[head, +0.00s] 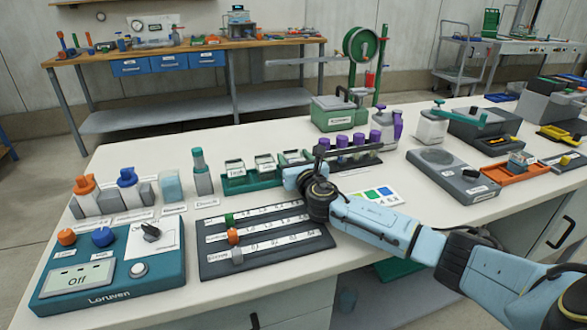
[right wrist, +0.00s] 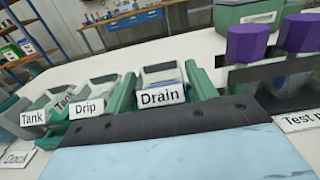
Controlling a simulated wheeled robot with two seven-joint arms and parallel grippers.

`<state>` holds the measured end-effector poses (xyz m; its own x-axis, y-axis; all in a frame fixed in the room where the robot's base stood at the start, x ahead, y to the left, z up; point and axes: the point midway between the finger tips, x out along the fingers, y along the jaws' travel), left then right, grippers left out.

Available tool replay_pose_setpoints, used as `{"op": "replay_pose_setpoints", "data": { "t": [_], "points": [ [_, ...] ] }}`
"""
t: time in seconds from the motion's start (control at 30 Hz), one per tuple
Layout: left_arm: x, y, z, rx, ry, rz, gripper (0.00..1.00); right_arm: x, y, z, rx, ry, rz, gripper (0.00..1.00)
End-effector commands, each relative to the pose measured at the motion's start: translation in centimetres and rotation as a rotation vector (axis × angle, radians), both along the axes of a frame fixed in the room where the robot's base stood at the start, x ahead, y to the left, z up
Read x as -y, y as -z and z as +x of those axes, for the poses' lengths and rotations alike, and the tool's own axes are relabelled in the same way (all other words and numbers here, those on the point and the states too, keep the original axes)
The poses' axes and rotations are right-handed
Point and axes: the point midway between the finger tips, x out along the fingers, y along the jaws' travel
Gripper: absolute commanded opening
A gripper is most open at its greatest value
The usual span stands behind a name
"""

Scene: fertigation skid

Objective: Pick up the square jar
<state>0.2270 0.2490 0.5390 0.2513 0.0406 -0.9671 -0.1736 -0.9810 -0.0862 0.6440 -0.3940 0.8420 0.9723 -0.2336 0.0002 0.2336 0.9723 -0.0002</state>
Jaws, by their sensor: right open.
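A pale blue squarish jar (head: 171,187) stands upright on the white table at the left, behind a small label, beside a tall teal-capped bottle (head: 200,172). A white squarish container with a teal top (head: 432,127) stands further right; I cannot tell for certain which is the square jar. My right gripper (head: 304,172) is open over the middle of the table, near the green card bins and well right of the pale blue jar. Its fingertips are hard to make out. Neither container shows in the right wrist view. My left gripper is not in view.
Green bins labelled Tank, Drip and Drain (right wrist: 160,97) stand before the right wrist, beside a rack of purple-capped bottles (head: 350,158). A teal control box (head: 110,265) and dark slider board (head: 265,240) lie in front. Orange- and blue-topped valves (head: 88,195) stand left of the pale jar.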

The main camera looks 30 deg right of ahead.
Motion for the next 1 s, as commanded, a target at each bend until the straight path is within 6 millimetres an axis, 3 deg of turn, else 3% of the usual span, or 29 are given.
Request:
{"op": "replay_pose_setpoints", "data": {
  "t": [0.33,0.6,1.0],
  "points": [
    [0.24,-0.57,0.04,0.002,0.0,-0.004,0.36,0.15,-0.07,0.58,0.0,-0.001,0.0,0.56],
    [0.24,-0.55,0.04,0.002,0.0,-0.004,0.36,0.15,-0.05,0.56,0.0,-0.001,0.0,0.21],
    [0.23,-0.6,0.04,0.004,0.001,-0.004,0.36,0.15,-0.51,0.56,0.001,0.0,0.001,0.21]
  ]
}}
